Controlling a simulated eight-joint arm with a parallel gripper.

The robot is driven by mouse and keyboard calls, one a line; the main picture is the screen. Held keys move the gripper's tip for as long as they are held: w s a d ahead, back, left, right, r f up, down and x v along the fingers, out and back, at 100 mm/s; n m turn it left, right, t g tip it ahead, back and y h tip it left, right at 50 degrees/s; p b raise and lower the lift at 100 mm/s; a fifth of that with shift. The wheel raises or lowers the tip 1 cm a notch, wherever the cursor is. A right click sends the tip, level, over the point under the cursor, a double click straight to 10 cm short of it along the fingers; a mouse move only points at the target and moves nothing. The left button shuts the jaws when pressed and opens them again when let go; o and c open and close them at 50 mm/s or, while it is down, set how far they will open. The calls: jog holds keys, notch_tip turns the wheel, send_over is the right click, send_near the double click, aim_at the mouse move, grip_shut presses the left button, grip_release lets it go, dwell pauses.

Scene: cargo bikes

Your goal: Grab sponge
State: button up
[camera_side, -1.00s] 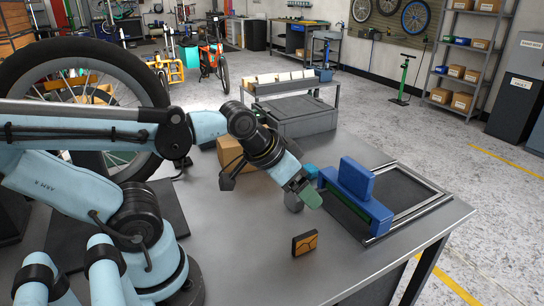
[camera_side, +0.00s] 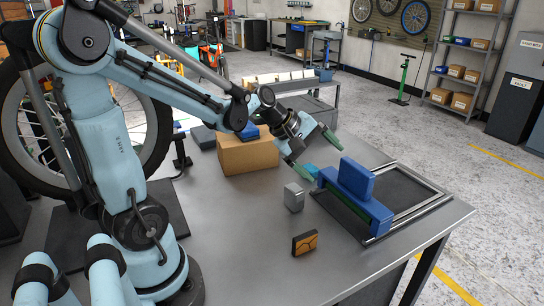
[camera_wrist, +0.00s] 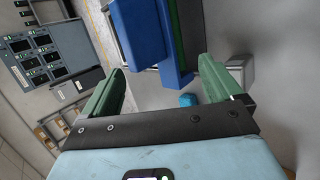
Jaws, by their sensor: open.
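My gripper (camera_side: 317,157) is open and empty, held above the back of the grey bench; its green fingers also show in the wrist view (camera_wrist: 162,70). A small bright-blue piece (camera_side: 312,169), possibly the sponge, sits just beside the lower fingertip in the side view, partly hidden. It also shows in the wrist view (camera_wrist: 188,99), between the fingers and nearer the right one. An orange-brown block with dark edges (camera_side: 305,243) stands at the bench front; I cannot tell whether it is a sponge.
A large blue block assembly (camera_side: 357,179) lies on a dark metal-framed tray (camera_side: 403,192) to the right. A small grey box (camera_side: 294,197) stands left of it. A cardboard box (camera_side: 250,155) is further back. The front right of the bench is clear.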

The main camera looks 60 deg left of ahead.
jog(key=w+a+f+n+t, duration=0.2)
jog(key=w+a+n, duration=0.2)
jog(key=a+n, duration=0.4)
jog(key=n+t+h, duration=0.1)
jog(key=n+t, duration=0.2)
jog(key=n, duration=0.5)
send_over(308, 167)
jog(key=s+a, duration=0.1)
jog(key=s, duration=0.3)
notch_tip(308, 167, down, 3)
jog(key=shift+w+f, duration=0.15)
jog(key=shift+f, duration=3.3)
jog(key=x, duration=0.5)
jog(key=shift+c, duration=0.2)
jog(key=c, duration=1)
